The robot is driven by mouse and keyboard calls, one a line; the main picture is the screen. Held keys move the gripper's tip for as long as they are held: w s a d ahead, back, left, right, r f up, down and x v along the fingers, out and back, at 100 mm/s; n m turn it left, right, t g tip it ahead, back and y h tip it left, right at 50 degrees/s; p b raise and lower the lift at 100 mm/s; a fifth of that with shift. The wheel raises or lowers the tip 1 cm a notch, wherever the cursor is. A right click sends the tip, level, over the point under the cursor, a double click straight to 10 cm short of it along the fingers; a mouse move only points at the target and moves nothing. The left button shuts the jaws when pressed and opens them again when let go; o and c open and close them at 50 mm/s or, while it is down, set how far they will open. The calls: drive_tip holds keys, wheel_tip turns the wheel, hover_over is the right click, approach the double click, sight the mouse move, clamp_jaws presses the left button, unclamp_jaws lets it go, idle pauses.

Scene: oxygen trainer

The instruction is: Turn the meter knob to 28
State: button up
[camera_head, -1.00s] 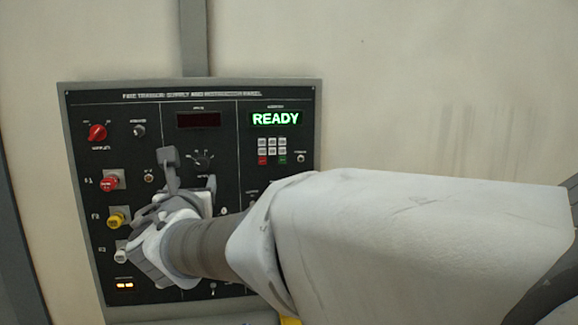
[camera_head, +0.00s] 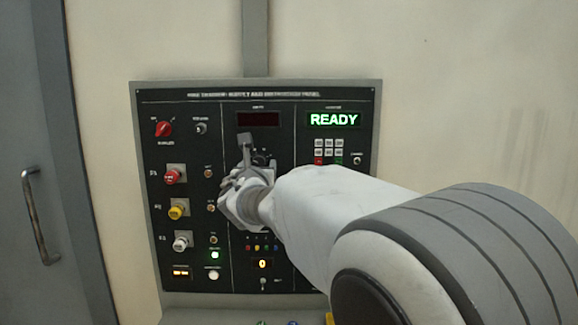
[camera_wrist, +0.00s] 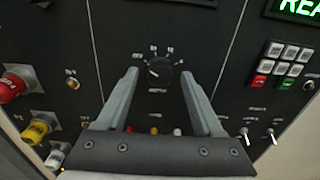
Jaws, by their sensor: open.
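The meter knob is a small dark round knob (camera_wrist: 159,71) with a pale pointer mark and a ring of scale marks on the black panel. In the wrist view it sits ahead of and between the two fingers of my gripper (camera_wrist: 160,75), which is open and empty. The knob's exact reading is too small to tell. In the head view my gripper (camera_head: 245,155) is in front of the panel's middle column and hides most of the knob. The dark meter display (camera_head: 258,119) above it shows no readable number.
The black panel (camera_head: 225,270) carries a red knob (camera_head: 163,129), red, yellow and white valve knobs at left, a lit READY display (camera_head: 334,119) and a keypad (camera_head: 328,150) at right. A small display (camera_head: 262,264) reads 0. A door handle (camera_head: 38,215) is far left.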

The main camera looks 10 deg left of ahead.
drive_tip(key=shift+c, duration=0.2)
clamp_jaws()
drive_tip(key=shift+f+m+b, duration=0.1)
drive_tip(key=shift+m+b, duration=0.2)
drive_tip(key=shift+b, duration=0.1)
drive_tip(key=shift+m+b, duration=3.7)
drive_tip(key=shift+b, duration=0.15)
